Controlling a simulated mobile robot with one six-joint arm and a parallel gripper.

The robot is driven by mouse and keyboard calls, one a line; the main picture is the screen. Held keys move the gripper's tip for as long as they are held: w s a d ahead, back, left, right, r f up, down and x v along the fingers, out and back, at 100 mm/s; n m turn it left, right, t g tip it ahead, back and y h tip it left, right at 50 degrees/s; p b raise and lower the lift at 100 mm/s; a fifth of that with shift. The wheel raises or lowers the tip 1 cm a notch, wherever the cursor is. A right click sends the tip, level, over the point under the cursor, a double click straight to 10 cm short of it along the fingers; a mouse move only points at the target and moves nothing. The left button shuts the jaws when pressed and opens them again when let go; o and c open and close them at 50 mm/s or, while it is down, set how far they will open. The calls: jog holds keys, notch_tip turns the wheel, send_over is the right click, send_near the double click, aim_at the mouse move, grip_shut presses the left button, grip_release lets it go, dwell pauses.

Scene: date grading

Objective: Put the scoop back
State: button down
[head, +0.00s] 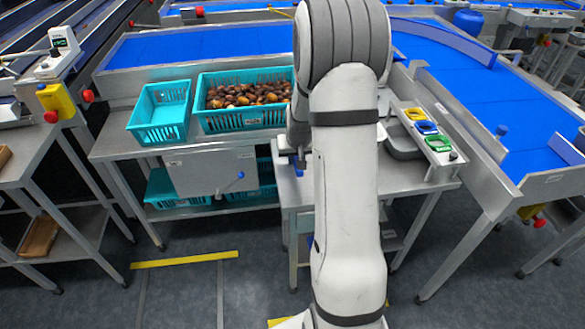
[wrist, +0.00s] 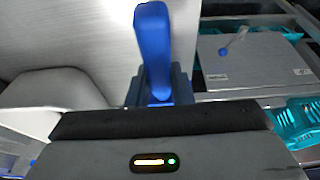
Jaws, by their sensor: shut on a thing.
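My gripper (wrist: 165,88) is shut on the blue handle of the scoop (wrist: 152,45), which sticks up from between the dark fingers in the wrist view. The scoop's bowl is hidden behind the gripper body. In the head view my gripper (head: 299,161) is over the left edge of the small metal table (head: 290,186), mostly covered by my arm. I cannot tell whether the scoop touches the table.
A crate full of dates (head: 243,120) and an empty teal crate (head: 160,128) stand on the bench to the left. A blue handle (head: 235,183) sticks out from a grey panel below. A grey tray (head: 403,147) and colored switches (head: 427,128) are at right.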

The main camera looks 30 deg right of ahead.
jog(key=shift+f, duration=3.25)
jog(key=c, duration=1.3)
grip_release()
jog(key=shift+r, duration=0.1)
jog(key=v, duration=1.2)
jog(key=shift+a, duration=0.1)
jog(key=s+a+r+n, duration=0.1)
jog(key=s+a+r, duration=0.3)
jog(key=s, duration=0.3)
jog(key=s+a+r+n, duration=0.1)
jog(key=s+a+r, duration=0.3)
jog(key=s+a, duration=0.2)
jog(key=s+a+r+n+g+y, duration=0.1)
jog(key=s+a+r, duration=0.3)
jog(key=s, duration=0.5)
jog(key=shift+s+a+r, duration=0.15)
jog(key=shift+s+a, duration=0.1)
jog(key=shift+a, duration=0.4)
